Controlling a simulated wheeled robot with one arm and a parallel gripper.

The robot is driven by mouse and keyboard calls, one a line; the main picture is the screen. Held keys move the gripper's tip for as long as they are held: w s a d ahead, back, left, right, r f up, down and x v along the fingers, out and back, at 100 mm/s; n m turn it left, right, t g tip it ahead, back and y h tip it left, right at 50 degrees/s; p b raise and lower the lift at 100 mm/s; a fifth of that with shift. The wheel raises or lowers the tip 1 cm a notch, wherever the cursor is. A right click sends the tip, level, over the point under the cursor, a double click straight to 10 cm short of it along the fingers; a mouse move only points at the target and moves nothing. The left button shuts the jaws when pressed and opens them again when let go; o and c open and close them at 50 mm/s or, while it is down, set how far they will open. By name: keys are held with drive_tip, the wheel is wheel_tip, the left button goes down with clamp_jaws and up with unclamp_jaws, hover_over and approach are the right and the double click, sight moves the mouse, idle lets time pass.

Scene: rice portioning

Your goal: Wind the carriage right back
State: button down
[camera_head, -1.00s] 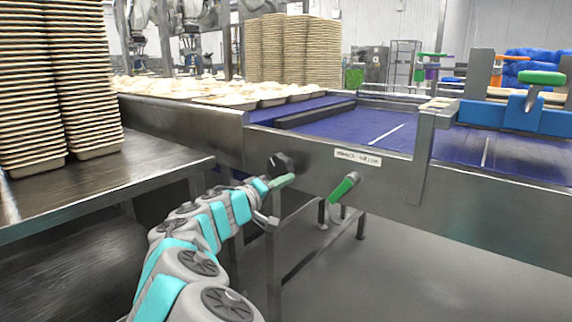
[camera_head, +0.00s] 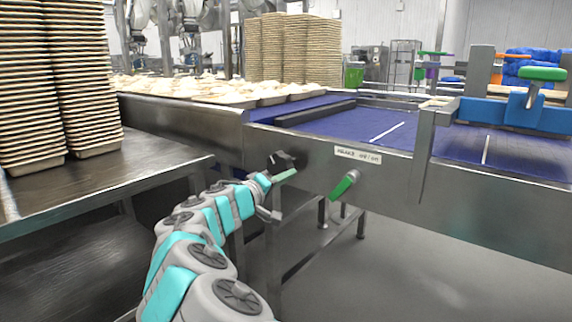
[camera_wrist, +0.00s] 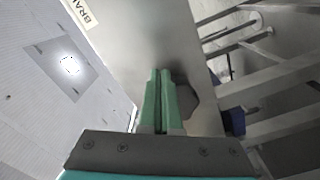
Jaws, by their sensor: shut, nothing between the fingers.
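A black knob (camera_head: 281,160) sits on the side of the steel conveyor frame. My gripper (camera_head: 286,175) is at the knob, its green fingers shut and empty. In the wrist view the fingers (camera_wrist: 158,98) are together, and the dark knob (camera_wrist: 187,101) shows just behind and to their right, partly hidden by them. I cannot tell whether they touch it. A blue block (camera_head: 515,114) with a green handle (camera_head: 541,74) spans the belt at the right; it looks like the carriage. A green-handled lever (camera_head: 345,185) hangs on the frame below a white label (camera_head: 358,154).
A steel table (camera_head: 150,165) with tall tray stacks (camera_head: 85,70) stands at the left. Filled trays (camera_head: 215,90) lie on the line behind. The blue belt (camera_head: 350,122) has a dark bar (camera_head: 315,112) across it. Floor right of my arm is clear.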

drive_tip(key=shift+w+a+f+b, duration=0.2)
drive_tip(key=shift+f+b, duration=0.45)
drive_tip(key=shift+b, duration=0.45)
drive_tip(key=shift+w+a+f+b, duration=0.2)
drive_tip(key=shift+f+b, duration=0.45)
drive_tip(key=shift+b, duration=0.45)
drive_tip(key=shift+w+a+f+b, duration=0.3)
drive_tip(key=shift+a+f+b, duration=0.1)
drive_tip(key=shift+a+b, duration=0.3)
drive_tip(key=shift+d+f, duration=0.15)
drive_tip(key=b+v, duration=0.2)
drive_tip(key=v, duration=0.4)
drive_tip(key=shift+s+d+f+b, duration=0.2)
drive_tip(key=shift+d+f+b, duration=0.05)
drive_tip(key=shift+b, duration=0.1)
idle(0.4)
drive_tip(key=shift+r, duration=0.1)
